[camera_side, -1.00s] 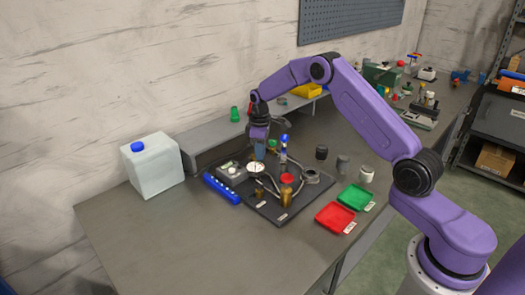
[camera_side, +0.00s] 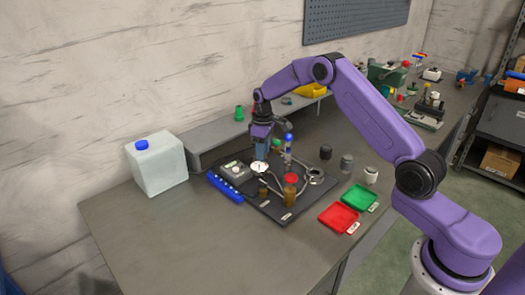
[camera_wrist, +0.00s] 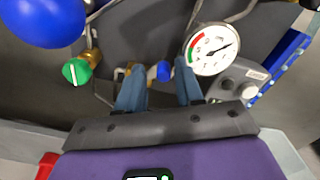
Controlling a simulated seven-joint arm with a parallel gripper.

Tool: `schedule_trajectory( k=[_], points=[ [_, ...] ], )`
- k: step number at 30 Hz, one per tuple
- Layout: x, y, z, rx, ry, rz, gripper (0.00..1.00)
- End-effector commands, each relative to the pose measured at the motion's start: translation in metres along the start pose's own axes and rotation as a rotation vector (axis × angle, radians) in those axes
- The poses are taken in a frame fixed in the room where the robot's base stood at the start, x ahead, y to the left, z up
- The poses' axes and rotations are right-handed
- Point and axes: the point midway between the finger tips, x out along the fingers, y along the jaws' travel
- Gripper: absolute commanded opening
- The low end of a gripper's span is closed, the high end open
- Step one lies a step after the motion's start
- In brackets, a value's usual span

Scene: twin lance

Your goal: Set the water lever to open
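My gripper (camera_wrist: 158,76) points down over the black rig board (camera_side: 283,217), with its two blue-grey fingers apart. In the wrist view a small blue lever end (camera_wrist: 163,71) on a brass fitting lies between the fingertips, with gaps on both sides. It looks like the water lever, but its setting is hard to tell. A green knob (camera_wrist: 76,70) with a white mark sits on another brass fitting to the left. A round dial gauge (camera_wrist: 211,48) stands close beside the right finger. In the side view my gripper (camera_side: 262,153) hides the lever.
A blue-topped column (camera_side: 289,145) and a red-capped brown bottle (camera_side: 290,190) stand near my gripper. A grey box (camera_side: 236,169) and blue rack (camera_side: 225,188) are left of the gauge. Red (camera_side: 338,217) and green (camera_side: 358,197) trays lie right. The front table is clear.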

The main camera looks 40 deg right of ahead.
Motion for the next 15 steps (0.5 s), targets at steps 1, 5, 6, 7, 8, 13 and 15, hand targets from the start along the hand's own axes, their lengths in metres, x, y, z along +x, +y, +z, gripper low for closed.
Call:
schedule_trajectory(
  k=[1,5,6,7,8,13,15],
  points=[
    [0.0006,-0.0056,-0.0008,-0.006,-0.006,-0.007,0.42],
    [0.0008,-0.0069,-0.0009,-0.007,-0.008,-0.009,0.42],
    [0.0009,-0.0072,-0.0009,-0.007,-0.008,-0.010,0.42],
    [0.0010,-0.0074,-0.0009,-0.008,-0.008,-0.010,0.42],
    [0.0011,-0.0076,-0.0008,-0.010,-0.009,-0.010,0.42],
    [0.0014,-0.0066,0.0021,-0.061,-0.011,-0.013,0.42],
    [0.0017,-0.0060,0.0041,-0.109,-0.011,-0.013,0.42]
  ],
)
